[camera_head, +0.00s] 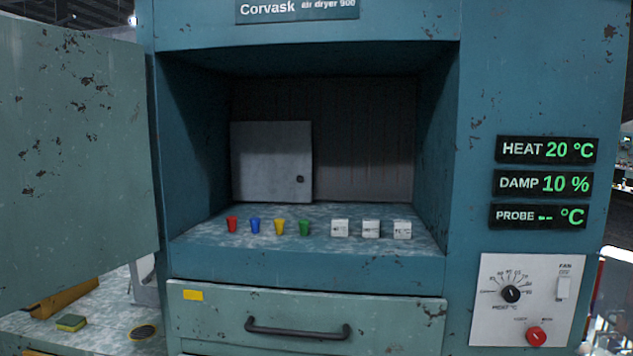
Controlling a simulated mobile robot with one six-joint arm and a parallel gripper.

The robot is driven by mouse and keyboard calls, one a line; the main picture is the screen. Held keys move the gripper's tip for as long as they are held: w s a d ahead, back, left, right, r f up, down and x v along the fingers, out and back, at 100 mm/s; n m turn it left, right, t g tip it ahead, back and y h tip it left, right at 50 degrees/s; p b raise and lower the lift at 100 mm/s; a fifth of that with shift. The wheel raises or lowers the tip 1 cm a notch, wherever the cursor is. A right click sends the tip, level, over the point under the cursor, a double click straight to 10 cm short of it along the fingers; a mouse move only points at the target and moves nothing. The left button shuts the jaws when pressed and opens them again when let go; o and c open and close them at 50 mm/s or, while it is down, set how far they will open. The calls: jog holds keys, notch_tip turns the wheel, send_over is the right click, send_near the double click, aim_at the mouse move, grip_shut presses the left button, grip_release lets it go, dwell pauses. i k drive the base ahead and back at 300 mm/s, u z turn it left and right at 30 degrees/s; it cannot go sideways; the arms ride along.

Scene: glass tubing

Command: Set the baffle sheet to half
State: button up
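A pale grey sheet (265,155) with a small dark round knob (300,179) stands upright at the back of the open chamber of the blue-green dryer. I take it to be the baffle sheet. It covers the left part of the ribbed dark back wall (365,140), and the right part of that wall is bare. My gripper is not in view.
The dryer door (75,160) stands open at left. Small red (232,224), blue (255,227), yellow (279,227) and green (304,228) cups and three white blocks (371,229) line the chamber floor's front. A handled drawer (300,312) below is shut. Controls (525,300) sit at right.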

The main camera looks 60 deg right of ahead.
aim_at(271, 161)
jog(key=u, duration=0.15)
jog(key=i, duration=0.9)
jog(key=z, duration=0.05)
